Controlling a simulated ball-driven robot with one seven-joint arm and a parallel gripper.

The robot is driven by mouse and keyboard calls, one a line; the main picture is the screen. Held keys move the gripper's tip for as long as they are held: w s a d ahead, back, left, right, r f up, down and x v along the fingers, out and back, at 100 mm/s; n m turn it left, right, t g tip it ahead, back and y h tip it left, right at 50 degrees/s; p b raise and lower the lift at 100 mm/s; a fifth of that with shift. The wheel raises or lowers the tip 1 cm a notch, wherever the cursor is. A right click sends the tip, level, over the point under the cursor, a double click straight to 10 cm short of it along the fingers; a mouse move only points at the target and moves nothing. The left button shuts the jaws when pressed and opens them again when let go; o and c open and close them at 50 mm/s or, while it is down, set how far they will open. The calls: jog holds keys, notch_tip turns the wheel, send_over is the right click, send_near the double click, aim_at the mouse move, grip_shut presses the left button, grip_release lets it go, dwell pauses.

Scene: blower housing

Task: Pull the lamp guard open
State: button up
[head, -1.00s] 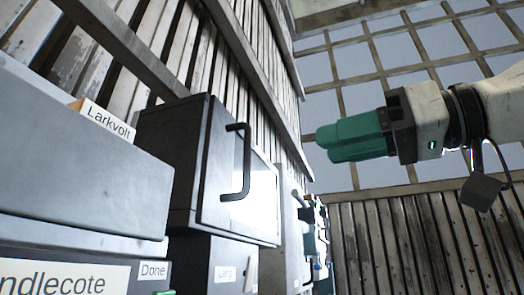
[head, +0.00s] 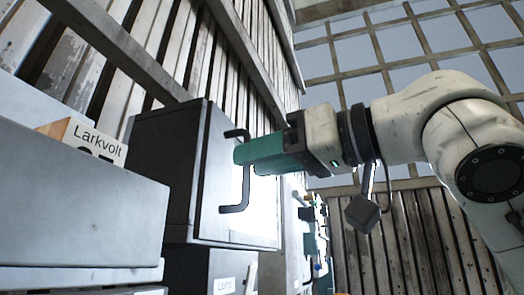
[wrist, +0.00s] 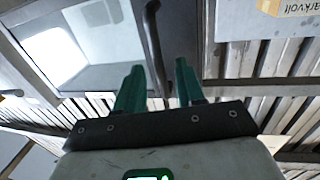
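The lamp guard (head: 262,212) is the dark-framed front with a bright see-through pane on a black box at the centre left of the head view. Its pane also shows in the wrist view (wrist: 100,40), upper left. A black bar handle (head: 246,192) stands upright on it, and it also shows in the wrist view (wrist: 153,38). My gripper (head: 238,153) has green fingers at the handle's upper half, hiding part of the bar. In the wrist view my gripper (wrist: 158,66) is open, with the bar appearing between its fingers. I cannot tell whether they touch it.
A wooden block labelled "Larkvolt" (head: 84,140) sits on a grey housing (head: 70,200) at the left. A slatted wall (head: 160,45) stands behind. A lower dark box (head: 205,270) is under the guard's box. Open space lies to the right.

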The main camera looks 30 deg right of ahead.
jog(key=shift+w+a, duration=0.1)
jog(key=shift+w, duration=0.05)
grip_shut()
dwell(0.4)
